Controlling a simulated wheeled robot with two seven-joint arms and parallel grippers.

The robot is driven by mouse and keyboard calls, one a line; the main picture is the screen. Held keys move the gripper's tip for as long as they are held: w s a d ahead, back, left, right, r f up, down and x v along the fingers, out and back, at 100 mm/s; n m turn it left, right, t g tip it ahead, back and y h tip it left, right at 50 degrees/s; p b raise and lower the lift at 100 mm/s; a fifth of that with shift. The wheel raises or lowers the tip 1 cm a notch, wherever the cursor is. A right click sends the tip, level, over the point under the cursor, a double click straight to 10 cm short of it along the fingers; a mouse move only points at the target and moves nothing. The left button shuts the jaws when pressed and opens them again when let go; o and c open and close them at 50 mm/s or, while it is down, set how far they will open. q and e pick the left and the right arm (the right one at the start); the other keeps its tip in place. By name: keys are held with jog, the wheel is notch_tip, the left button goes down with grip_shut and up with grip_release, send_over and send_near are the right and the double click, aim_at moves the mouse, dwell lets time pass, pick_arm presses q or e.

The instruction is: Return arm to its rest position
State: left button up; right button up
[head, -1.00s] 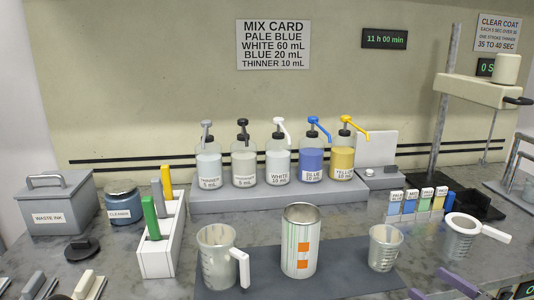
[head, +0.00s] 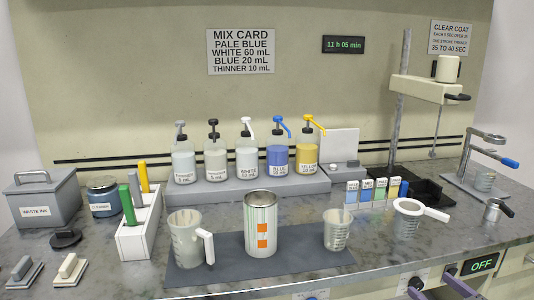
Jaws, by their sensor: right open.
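My right gripper (head: 438,289) shows at the bottom edge, right of centre, as two purple fingers set apart. It is open, with nothing seen between the fingers, in front of the bench's drawer fronts. The rest of that arm is out of frame. My left gripper is not in view. On the dark mat (head: 205,275) stand a handled beaker (head: 186,240), a tin with orange squares (head: 260,225) and a smaller beaker (head: 337,231).
Several pump bottles (head: 278,161) stand on a grey riser (head: 220,190). A strainer (head: 408,208) rests over a cup at right. A white rack (head: 135,238) holds coloured tools at left. The bench front has drawers and an OFF display (head: 480,265).

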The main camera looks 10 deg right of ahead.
notch_tip(320, 180, down, 13)
jog(key=w+a+m+g+h+p, duration=0.1)
jog(key=m+g+h, duration=0.2)
jog(key=m+h, duration=0.15)
jog(key=s+a+f+m+g+y+p, duration=0.15)
jog(key=a+f+g, duration=0.25)
jog(key=a+f, duration=0.55)
jog(key=s+a+f+g+y+p, duration=0.1)
jog(key=s+a+f+g, duration=0.3)
jog(key=s+a, duration=0.6)
jog(key=s+a+f+n+g+y+p, duration=0.1)
jog(key=s+a+f+g, duration=0.4)
jog(key=s+a, duration=0.6)
jog(key=a+f+y+p, duration=0.1)
jog(key=a+y, duration=0.1)
jog(key=a, duration=0.5)
jog(key=shift+s+a+n+y, duration=0.25)
jog(key=shift+a+n+y, duration=0.05)
jog(key=shift+a, duration=0.1)
